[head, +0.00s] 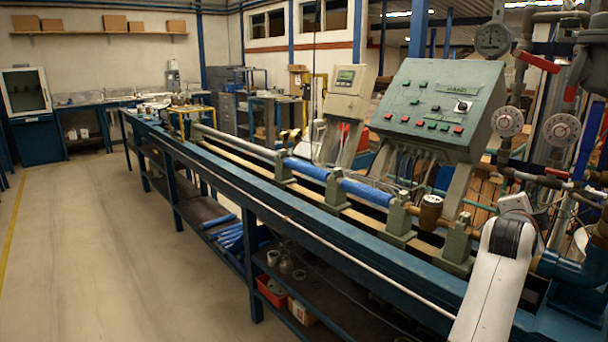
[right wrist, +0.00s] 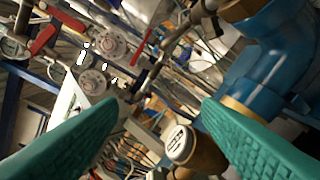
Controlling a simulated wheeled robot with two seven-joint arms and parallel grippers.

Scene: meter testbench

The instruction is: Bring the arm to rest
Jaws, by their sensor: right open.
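My right arm (head: 495,280) shows as a white link with a dark joint at the lower right of the head view; its gripper cannot be made out there. In the right wrist view my right gripper (right wrist: 161,101) is open, its two green ridged fingers wide apart. Nothing is held between them. A water meter with a white-rimmed dial (right wrist: 180,142) shows beyond the fingers, low and close to the right one. I cannot tell whether they touch. My left gripper is in neither view.
The long blue testbench (head: 300,222) carries blue pipe sections (head: 368,194), grey clamps and a brass meter (head: 430,212). A green control panel (head: 437,104) stands behind it. Large blue piping (right wrist: 262,70) is close at right in the wrist view. The floor (head: 120,240) at left is clear.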

